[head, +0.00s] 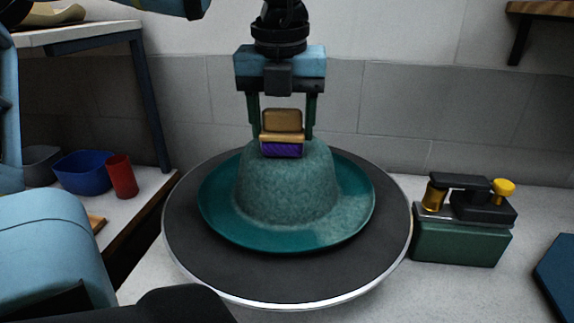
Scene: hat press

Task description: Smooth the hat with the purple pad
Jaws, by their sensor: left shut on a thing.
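A teal felt hat (285,190) with a wide brim sits upright on a round dark turntable (190,250) with a shiny rim. My left gripper (283,125) comes down from above at the back of the crown. It is shut on a tan block with a purple pad (282,149) on its lower face. The pad is at the upper back edge of the crown and seems to touch it. Whether it presses on the felt cannot be told. My right gripper is not in view.
A green box with a black top, a brass cylinder and a yellow knob (462,220) stands right of the turntable. A blue bowl (83,172), a red cup (121,176) and a grey bowl (42,160) are at the left. A tiled wall is behind.

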